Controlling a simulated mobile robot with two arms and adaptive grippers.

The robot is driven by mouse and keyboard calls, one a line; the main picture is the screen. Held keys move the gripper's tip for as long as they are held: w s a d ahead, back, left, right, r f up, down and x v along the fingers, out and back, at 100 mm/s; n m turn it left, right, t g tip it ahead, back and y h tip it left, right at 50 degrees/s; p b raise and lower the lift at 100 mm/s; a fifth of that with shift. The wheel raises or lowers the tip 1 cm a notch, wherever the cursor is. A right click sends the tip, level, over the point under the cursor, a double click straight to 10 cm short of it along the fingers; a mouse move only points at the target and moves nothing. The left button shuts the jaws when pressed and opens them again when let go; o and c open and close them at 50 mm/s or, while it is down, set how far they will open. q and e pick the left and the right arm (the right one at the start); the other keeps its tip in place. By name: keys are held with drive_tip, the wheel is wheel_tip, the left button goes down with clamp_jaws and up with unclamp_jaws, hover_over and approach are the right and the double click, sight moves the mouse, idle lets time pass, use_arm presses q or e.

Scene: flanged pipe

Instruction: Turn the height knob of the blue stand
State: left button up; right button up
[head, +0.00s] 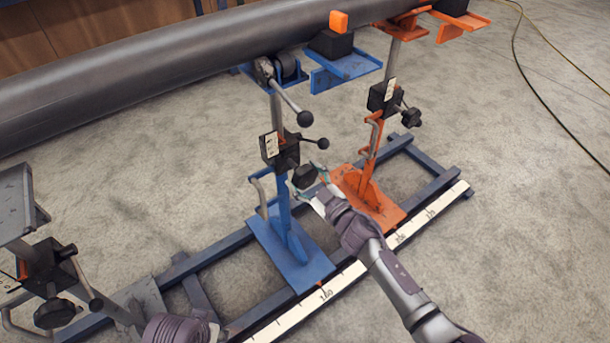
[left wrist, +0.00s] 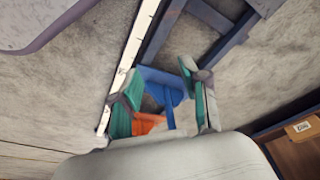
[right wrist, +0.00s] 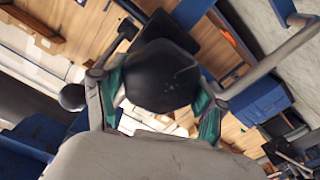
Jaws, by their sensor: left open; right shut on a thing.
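The blue stand (head: 285,228) stands on the rail frame, its post rising to a black clamp block (head: 280,150) and a roller under the pipe. Its black height knob (head: 304,176) sticks out from the block. My right gripper (head: 309,183) is shut on this knob. In the right wrist view the round knob (right wrist: 160,75) fills the space between the teal-padded fingers and hides what lies behind it. My left gripper (left wrist: 163,102) is open and empty in the left wrist view, with blue and orange stand parts farther off beyond its fingers.
A large grey pipe (head: 150,72) lies across the top. The orange stand (head: 368,190) stands close on the right of my right gripper. A grey stand (head: 48,270) is at lower left. Black-ended levers (head: 303,117) project above the knob. Open floor lies at right.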

drive_tip(key=n, duration=0.3)
drive_tip(key=shift+f+n, duration=0.1)
drive_tip(key=shift+n, duration=0.7)
drive_tip(key=shift+n+b, duration=0.3)
drive_tip(key=shift+n, duration=0.7)
drive_tip(key=n+b, duration=0.1)
drive_tip(key=n, duration=0.4)
drive_tip(key=shift+s+a+f, duration=0.1)
use_arm(q)
drive_tip(key=v, duration=0.7)
drive_tip(key=shift+w+t, duration=0.15)
drive_tip(key=shift+t, duration=0.15)
use_arm(e)
drive_tip(key=shift+n, duration=0.5)
use_arm(q)
drive_tip(key=shift+a+r, duration=0.1)
use_arm(e)
drive_tip(key=o, duration=1.1)
